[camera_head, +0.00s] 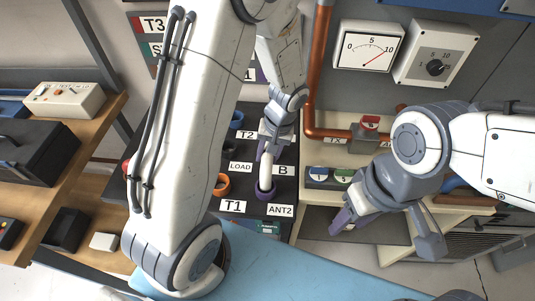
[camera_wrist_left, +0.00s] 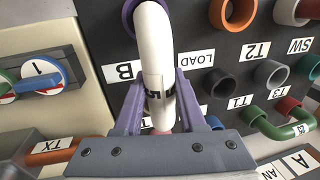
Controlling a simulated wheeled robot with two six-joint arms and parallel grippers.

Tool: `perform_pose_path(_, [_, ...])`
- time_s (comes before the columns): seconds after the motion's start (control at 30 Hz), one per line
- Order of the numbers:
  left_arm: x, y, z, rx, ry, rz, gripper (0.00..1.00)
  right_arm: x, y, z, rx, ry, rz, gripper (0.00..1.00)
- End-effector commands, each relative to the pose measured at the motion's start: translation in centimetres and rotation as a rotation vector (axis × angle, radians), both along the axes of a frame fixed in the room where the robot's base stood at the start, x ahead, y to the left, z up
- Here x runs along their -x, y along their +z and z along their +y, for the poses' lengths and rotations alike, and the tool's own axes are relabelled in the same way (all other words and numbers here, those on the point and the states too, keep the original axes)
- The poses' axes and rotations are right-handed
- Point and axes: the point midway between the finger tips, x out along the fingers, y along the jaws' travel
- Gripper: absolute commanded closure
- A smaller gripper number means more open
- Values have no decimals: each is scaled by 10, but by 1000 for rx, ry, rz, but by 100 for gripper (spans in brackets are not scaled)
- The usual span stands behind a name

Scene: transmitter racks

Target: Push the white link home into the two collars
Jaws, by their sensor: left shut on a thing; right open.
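The white link (camera_head: 266,175) is a curved tube against the dark panel, beside the B label. My left gripper (camera_head: 270,148) is shut on it; in the left wrist view the purple fingers grip the link (camera_wrist_left: 156,62) from both sides. Its near end in the head view meets the purple collar (camera_head: 265,190) by the ANT2 label. That collar (camera_wrist_left: 128,14) shows partly behind the link in the wrist view; seating depth cannot be told. The link's other end and the second collar are hidden by my gripper. My right gripper (camera_head: 388,232) is open and empty.
An orange collar (camera_head: 221,185) sits close left of the link. A copper pipe (camera_head: 312,85) and the green and blue knobs (camera_head: 330,175) are to the right. Shelves (camera_head: 60,225) stand at left. A blue surface (camera_head: 280,270) lies in front.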

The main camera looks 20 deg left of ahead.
Motion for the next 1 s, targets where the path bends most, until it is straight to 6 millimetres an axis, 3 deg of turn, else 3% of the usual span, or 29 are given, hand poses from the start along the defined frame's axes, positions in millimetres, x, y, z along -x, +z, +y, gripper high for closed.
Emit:
perform_pose_path(0.17, [0, -6, 0, 0, 0, 0, 100, 0, -5, 0, 0, 0, 0, 50])
perform_pose_path(0.2, [0, -5, 0, 0, 0, -1, 53, 0, -4, 0, 0, 0, 0, 50])
perform_pose_path(0.27, [0, -4, 0, 0, 0, 0, 30, 0, -4, 0, 0, 0, 0, 50])
perform_pose_path(0.3, [0, -4, 0, 0, 0, 0, 26, 0, -4, 0, 0, 0, 0, 50])
perform_pose_path(0.67, [-1, 0, -1, 0, -1, -3, 26, 0, -4, 0, 0, 1, 0, 50])
perform_pose_path(1.0, [-5, 60, -12, 1, -1, -6, 26, 0, -5, 0, 0, 1, 0, 50])
